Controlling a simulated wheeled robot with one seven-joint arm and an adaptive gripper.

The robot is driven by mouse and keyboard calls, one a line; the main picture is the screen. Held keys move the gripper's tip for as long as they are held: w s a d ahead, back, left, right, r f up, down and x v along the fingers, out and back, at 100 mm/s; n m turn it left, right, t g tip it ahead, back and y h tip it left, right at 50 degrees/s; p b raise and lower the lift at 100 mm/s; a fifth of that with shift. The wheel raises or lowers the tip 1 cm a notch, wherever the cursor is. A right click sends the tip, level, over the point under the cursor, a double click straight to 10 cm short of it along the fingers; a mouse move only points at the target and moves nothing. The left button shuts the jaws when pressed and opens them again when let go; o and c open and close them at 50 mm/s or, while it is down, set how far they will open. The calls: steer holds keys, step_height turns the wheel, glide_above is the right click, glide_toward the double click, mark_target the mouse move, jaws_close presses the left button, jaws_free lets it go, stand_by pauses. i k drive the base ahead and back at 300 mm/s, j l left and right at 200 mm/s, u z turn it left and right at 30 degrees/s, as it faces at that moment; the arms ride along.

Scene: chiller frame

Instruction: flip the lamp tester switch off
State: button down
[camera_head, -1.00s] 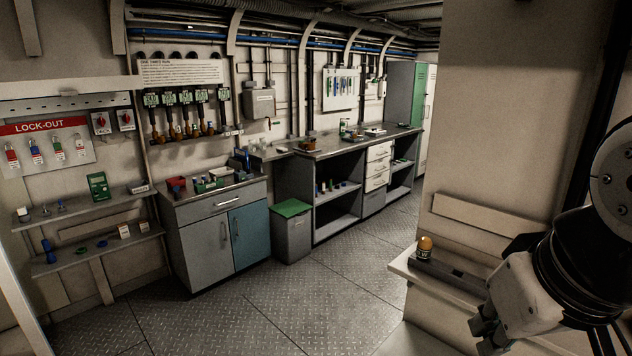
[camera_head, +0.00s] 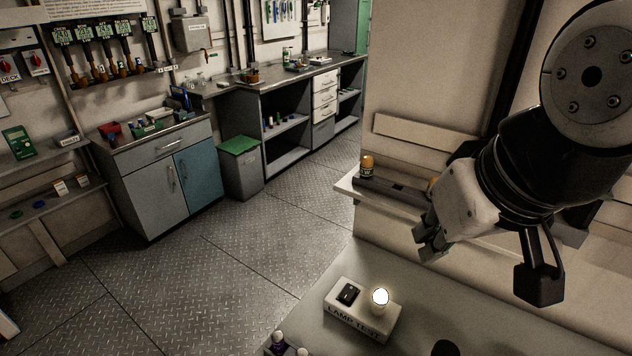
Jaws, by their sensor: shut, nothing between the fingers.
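The lamp tester (camera_head: 366,327) is a pale box marked "LAMP TEST" on the light bench top at the bottom of the view. Its black rocker switch (camera_head: 348,293) sits on the left of its top face. A round lamp (camera_head: 380,299) on the right of the top face glows bright white. My gripper (camera_head: 430,248) is shut and empty. In the picture it is above and to the right of the tester, apart from it. Which way the rocker is tilted is too small to tell.
A narrow shelf (camera_head: 345,186) behind my gripper carries an orange-topped jar (camera_head: 367,167) and a dark grey holder (camera_head: 398,190). Small white-topped items (camera_head: 279,343) stand left of the tester, at the bottom edge. The metal floor (camera_head: 225,265) beyond the bench is clear.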

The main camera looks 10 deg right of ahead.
mark_target(348, 294)
steer(key=k+l+u, duration=0.15)
steer(key=k+l, duration=0.3)
steer(key=k+l+u, duration=0.2)
steer(key=k+l, duration=0.2)
steer(key=k+l+u, duration=0.15)
steer(key=k+l, duration=0.15)
steer(key=k, duration=0.35)
